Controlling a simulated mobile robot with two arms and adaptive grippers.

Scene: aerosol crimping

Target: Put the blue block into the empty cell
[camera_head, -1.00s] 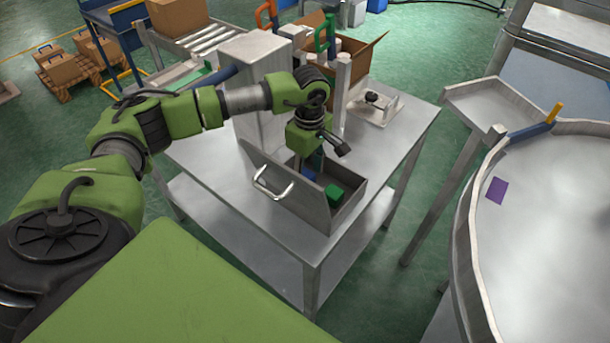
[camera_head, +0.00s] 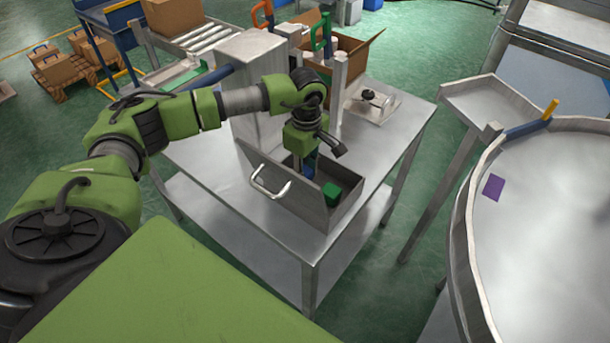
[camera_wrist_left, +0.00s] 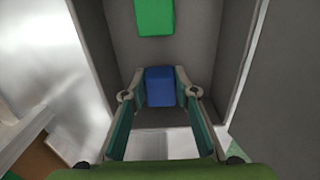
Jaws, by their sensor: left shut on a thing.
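The blue block (camera_wrist_left: 159,87) is between the fingertips of my left gripper (camera_wrist_left: 159,93) in the left wrist view, and the jaws are shut on it. In the head view the blue block (camera_head: 309,171) shows partly under the left gripper (camera_head: 308,168). The gripper points down into an open grey metal box (camera_head: 347,213) on the table. A green block (camera_head: 331,193) lies in the box, to the right of the blue block; it also shows at the top of the left wrist view (camera_wrist_left: 154,17). I cannot make out cell walls. My right gripper is not in view.
The box's front panel with a handle (camera_head: 271,187) leans outward on the near side. A metal column (camera_head: 256,90), a cardboard box (camera_head: 345,60) and a small fixture (camera_head: 371,100) stand behind on the table (camera_head: 400,130). A round metal table (camera_head: 540,230) with a purple patch (camera_head: 493,187) is at right.

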